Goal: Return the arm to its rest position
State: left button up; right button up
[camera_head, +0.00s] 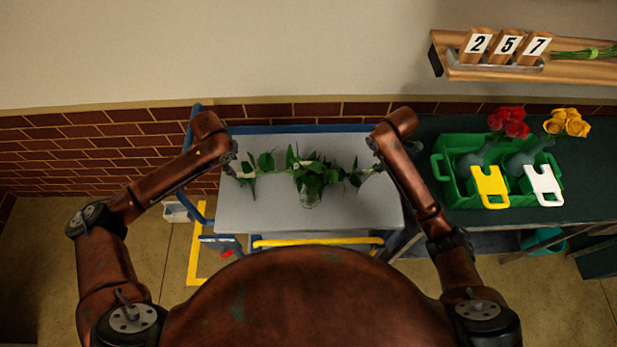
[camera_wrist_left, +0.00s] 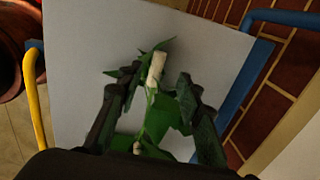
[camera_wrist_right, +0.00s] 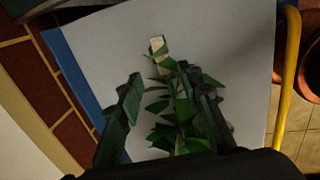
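My left gripper (camera_head: 234,163) is above the left part of the grey tabletop (camera_head: 270,218). In the left wrist view its fingers (camera_wrist_left: 155,82) are apart, with a leafy sprig (camera_wrist_left: 165,112) and its pale end (camera_wrist_left: 156,68) showing between and beyond them. My right gripper (camera_head: 374,158) is above the right part of the tabletop. In the right wrist view its fingers (camera_wrist_right: 168,86) are also apart, with green leaves (camera_wrist_right: 181,112) and a pale tip (camera_wrist_right: 156,46) beyond. A clear vessel with leafy greenery (camera_head: 311,180) stands between the grippers.
To the right, a green crate (camera_head: 463,198) holds vases with red roses (camera_head: 508,122) and yellow roses (camera_head: 566,123), with yellow (camera_head: 490,187) and white (camera_head: 543,185) tags at its front. A wall shelf (camera_head: 500,73) is above it. A brick wall (camera_head: 90,150) runs behind the table.

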jog(key=shift+s+r, duration=0.1)
jog(key=shift+r, duration=0.3)
